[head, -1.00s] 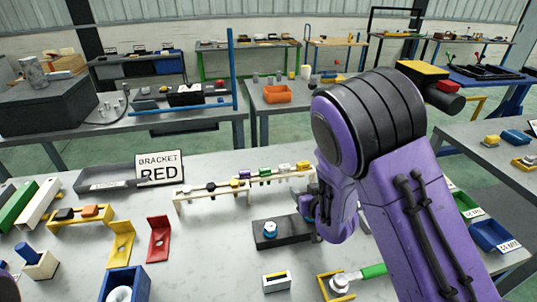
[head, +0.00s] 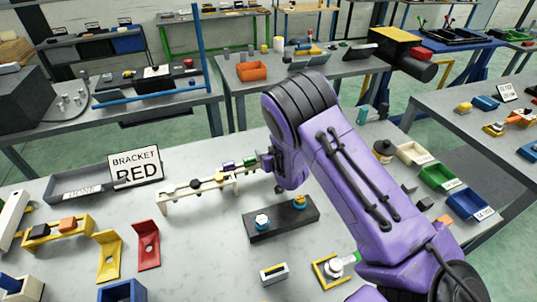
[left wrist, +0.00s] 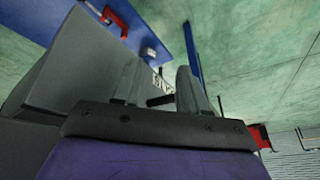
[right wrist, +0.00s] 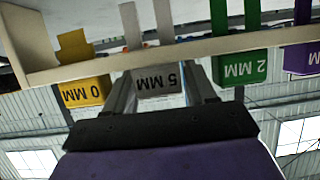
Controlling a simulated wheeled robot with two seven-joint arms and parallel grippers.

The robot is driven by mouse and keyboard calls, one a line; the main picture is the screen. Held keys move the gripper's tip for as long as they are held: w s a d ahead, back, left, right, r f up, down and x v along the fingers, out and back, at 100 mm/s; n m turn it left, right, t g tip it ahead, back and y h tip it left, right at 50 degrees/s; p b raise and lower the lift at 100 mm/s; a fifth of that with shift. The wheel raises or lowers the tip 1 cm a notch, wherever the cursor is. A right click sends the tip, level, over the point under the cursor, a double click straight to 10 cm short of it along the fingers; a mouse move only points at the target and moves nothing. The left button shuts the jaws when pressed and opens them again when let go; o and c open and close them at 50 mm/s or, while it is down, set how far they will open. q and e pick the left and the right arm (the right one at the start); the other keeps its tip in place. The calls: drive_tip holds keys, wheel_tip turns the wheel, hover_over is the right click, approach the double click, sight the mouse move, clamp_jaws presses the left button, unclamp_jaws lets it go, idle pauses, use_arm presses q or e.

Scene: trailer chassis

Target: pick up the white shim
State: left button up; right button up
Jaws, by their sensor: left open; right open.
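The white shim, marked 5 MM (right wrist: 158,82), hangs in the slotted rack (right wrist: 190,48). In the right wrist view it is between the fingertips of my open right gripper (right wrist: 160,95). I cannot tell whether a finger touches it. In the head view my right gripper (head: 266,161) is at the right end of the rack (head: 200,190) and hides that end, so the white shim is not clear there. My left gripper (left wrist: 160,90) is open and empty in its own wrist view and outside the head view.
A yellow shim (right wrist: 85,91) and a green shim (right wrist: 240,67) hang close on either side of the white one. A purple shim (right wrist: 302,58) is farther along. A dark block with two knobs (head: 281,220) stands in front of the rack.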

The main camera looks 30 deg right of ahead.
drive_tip(key=shift+w+d+f, duration=0.1)
drive_tip(key=shift+w+f, duration=0.1)
drive_tip(key=shift+w, duration=0.05)
drive_tip(key=c, duration=0.7)
drive_tip(key=shift+c, duration=0.2)
